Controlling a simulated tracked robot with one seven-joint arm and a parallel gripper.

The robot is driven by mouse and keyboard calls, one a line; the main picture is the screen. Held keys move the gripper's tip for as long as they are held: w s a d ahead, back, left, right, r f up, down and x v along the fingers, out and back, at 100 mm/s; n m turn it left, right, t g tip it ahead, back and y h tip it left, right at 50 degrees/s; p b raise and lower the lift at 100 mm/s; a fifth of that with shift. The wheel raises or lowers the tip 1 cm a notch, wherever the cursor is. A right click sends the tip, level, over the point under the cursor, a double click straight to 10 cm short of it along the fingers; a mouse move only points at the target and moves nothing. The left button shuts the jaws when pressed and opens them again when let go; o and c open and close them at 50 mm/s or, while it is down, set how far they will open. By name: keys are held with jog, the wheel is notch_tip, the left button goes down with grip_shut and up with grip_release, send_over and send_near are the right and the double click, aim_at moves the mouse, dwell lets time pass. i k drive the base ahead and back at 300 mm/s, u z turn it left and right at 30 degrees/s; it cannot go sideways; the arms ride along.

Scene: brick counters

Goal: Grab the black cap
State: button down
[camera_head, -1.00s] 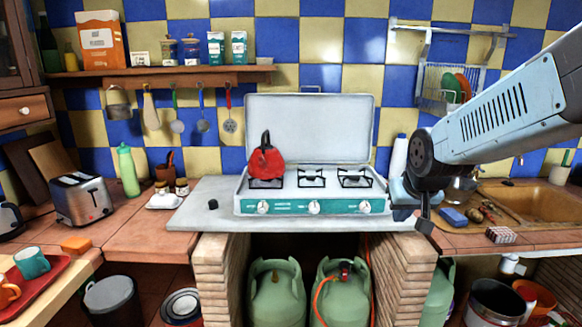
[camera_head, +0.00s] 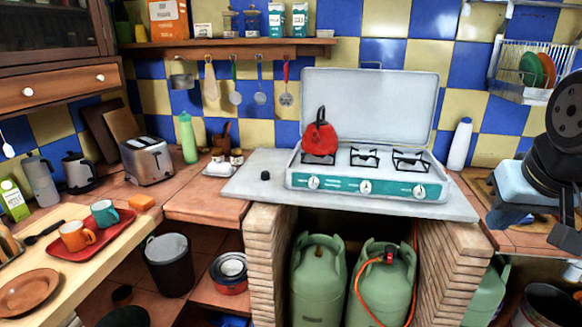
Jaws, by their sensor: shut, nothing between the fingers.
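A small black cap (camera_head: 265,175) sits on the pale grey slab (camera_head: 245,190), to the left of the stove, with clear space around it. My gripper (camera_head: 564,234) is at the right edge of the view, in front of the right counter and partly cut off. It is shut and empty, far to the right of the cap, with the whole stove between them.
A camping stove (camera_head: 365,187) with its lid up carries a red kettle (camera_head: 319,138). A white bottle (camera_head: 459,144) stands to its right. A green bottle (camera_head: 188,138) and a toaster (camera_head: 147,160) stand left of the slab. Two gas cylinders (camera_head: 381,285) are below.

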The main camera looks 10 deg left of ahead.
aim_at(264, 176)
jog(key=u, duration=0.25)
jog(key=i, duration=0.55)
jog(key=u, duration=0.85)
jog(key=i, duration=1.1)
